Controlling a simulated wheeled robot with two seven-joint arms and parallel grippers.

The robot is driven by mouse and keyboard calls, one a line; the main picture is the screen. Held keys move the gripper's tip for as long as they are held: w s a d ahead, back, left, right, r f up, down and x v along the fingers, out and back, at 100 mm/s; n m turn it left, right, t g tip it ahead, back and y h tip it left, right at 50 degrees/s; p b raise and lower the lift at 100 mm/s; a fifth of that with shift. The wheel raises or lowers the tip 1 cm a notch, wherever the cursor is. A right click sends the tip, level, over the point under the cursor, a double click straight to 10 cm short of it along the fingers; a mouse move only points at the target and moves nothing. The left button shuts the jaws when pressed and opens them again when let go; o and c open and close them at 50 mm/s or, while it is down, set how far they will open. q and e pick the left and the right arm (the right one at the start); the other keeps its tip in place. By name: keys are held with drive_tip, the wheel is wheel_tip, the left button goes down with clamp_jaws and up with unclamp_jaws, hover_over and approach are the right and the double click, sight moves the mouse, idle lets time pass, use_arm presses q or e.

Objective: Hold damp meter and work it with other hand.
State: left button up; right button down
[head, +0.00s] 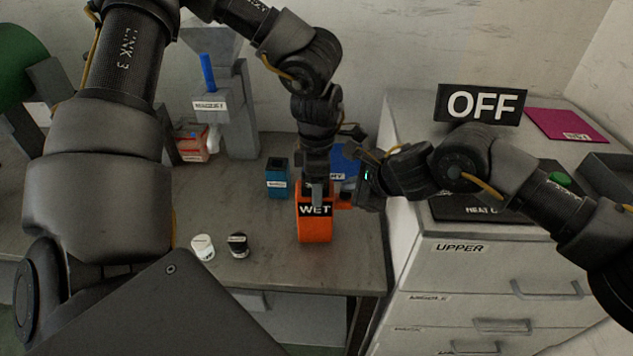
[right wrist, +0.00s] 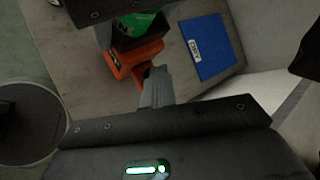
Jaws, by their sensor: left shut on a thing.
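The orange damp meter (head: 314,228) stands upright near the front right of the table, with a black "WET" label on its face. My left gripper (head: 317,188) comes down from above and is shut on its upper part. The meter also shows in the right wrist view (right wrist: 122,68), partly hidden, with a green patch by its dark top. My right gripper (head: 357,178) is just right of the meter, level with its upper part, jaws apart. I cannot tell whether it touches the small orange part on the meter's side.
A blue mat (head: 347,168) lies behind the meter. A blue container (head: 277,178), a white cap (head: 202,247) and a black cap (head: 238,245) stand to its left. The drawer cabinet (head: 470,265) with an "OFF" sign (head: 481,104) is close on the right.

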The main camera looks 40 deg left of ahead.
sight(350, 196)
drive_tip(key=shift+f, duration=0.2)
idle(0.3)
drive_tip(key=shift+d+f, duration=0.1)
drive_tip(key=shift+f, duration=0.3)
drive_tip(key=shift+r, duration=3.45)
use_arm(q)
drive_tip(key=o, duration=1.1)
drive_tip(key=shift+c, duration=0.2)
